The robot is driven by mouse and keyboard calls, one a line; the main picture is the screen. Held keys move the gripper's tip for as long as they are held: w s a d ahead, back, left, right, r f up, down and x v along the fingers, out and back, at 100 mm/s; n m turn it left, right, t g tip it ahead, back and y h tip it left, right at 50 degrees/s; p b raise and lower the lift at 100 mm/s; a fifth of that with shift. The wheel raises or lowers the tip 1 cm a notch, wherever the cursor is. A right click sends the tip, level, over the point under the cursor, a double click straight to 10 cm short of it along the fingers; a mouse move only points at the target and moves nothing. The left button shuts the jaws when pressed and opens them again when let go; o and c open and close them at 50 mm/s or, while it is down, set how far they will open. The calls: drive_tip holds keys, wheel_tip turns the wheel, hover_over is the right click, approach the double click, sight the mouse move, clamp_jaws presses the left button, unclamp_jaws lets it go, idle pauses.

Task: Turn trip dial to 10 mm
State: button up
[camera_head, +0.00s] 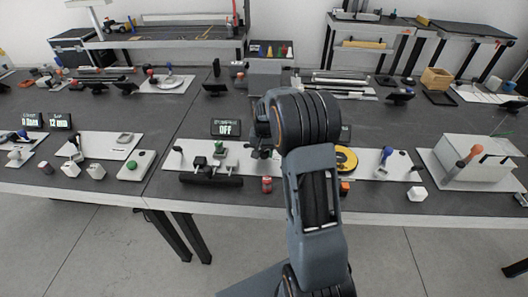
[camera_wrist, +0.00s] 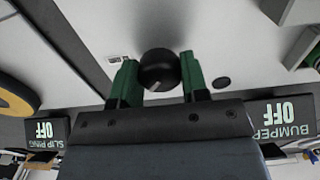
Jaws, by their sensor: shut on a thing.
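A round black knob (camera_wrist: 158,68) with a short pale mark stands on a light plate in the wrist view. My gripper (camera_wrist: 158,60) has its two green fingers on either side of the knob and is shut on it. A small printed label (camera_wrist: 115,59) lies left of the knob. I cannot read it, so I cannot tell whether this knob is the trip dial. In the head view my arm hides the knob and the fingers. Two displays at the far left (camera_head: 61,121) (camera_head: 31,121) have small text; the right one seems to read 12 mm.
A BUMPER display (camera_wrist: 278,117) and a SLIP RING display (camera_wrist: 47,131) both read OFF. A yellow ring (camera_head: 346,159) lies right of my arm. A black bar (camera_head: 211,180) and a small red can (camera_head: 267,184) are at the front edge. A blue-topped lever (camera_head: 386,156) stands farther right.

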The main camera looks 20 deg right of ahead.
sight(264, 151)
drive_tip(key=o, duration=0.9)
drive_tip(key=shift+o, duration=0.2)
wheel_tip(264, 151, up, 14)
drive_tip(key=p, duration=0.1)
drive_tip(key=shift+f, duration=0.1)
idle(0.3)
drive_tip(key=s+a+r+n+t+p, duration=0.1)
drive_tip(key=s+a+r+n+p, duration=0.2)
drive_tip(key=s, duration=0.8)
drive_tip(key=s+a+r+n+t+p, duration=0.2)
drive_tip(key=s+a+r+n+p, duration=0.1)
drive_tip(key=s+a, duration=0.5)
drive_tip(key=shift+s+t, duration=0.3)
drive_tip(key=shift+s, duration=1.25)
